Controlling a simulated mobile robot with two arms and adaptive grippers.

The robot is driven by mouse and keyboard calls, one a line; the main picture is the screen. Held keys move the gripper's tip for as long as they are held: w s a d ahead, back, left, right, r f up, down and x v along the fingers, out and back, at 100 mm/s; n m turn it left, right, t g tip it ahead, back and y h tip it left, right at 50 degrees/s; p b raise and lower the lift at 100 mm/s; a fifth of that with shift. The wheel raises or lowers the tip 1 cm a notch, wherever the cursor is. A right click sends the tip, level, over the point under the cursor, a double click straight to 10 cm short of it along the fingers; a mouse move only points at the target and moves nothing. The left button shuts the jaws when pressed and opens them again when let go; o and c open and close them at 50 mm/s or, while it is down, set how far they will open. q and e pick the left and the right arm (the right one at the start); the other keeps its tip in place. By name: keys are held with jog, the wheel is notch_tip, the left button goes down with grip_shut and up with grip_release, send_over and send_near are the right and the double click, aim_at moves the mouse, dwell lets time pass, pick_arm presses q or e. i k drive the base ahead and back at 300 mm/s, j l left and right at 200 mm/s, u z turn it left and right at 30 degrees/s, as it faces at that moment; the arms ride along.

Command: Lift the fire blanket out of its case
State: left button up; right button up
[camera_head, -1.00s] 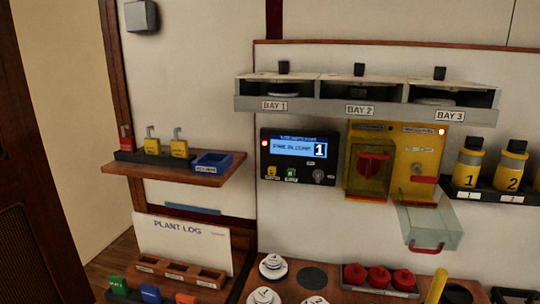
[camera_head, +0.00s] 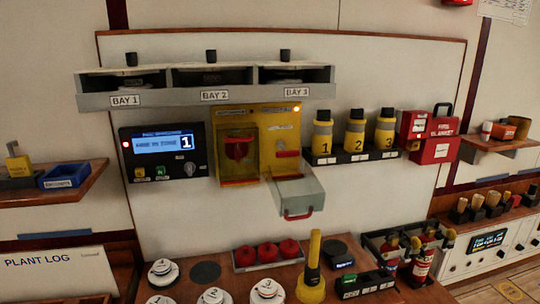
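The fire blanket case (camera_head: 435,150) is a red box with white labels on the wall, right of the yellow numbered bottles. A red piece lettered as a fire blanket (camera_head: 443,126), with a dark loop handle (camera_head: 442,110) on top, stands up out of the case's upper right. How deep it sits inside is hidden by the case front. A smaller red block (camera_head: 414,124) with a white label is beside it on the left. Neither of my grippers shows in the view.
Yellow bottles (camera_head: 355,134) stand in a rack left of the case. A clear flap (camera_head: 297,193) sticks out below the yellow panel. Red extinguishers (camera_head: 422,262) and a yellow post (camera_head: 314,262) stand on the bench below. A wooden shelf (camera_head: 500,143) is on the right.

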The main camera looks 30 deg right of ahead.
aim_at(441, 126)
jog(key=z, duration=1.9)
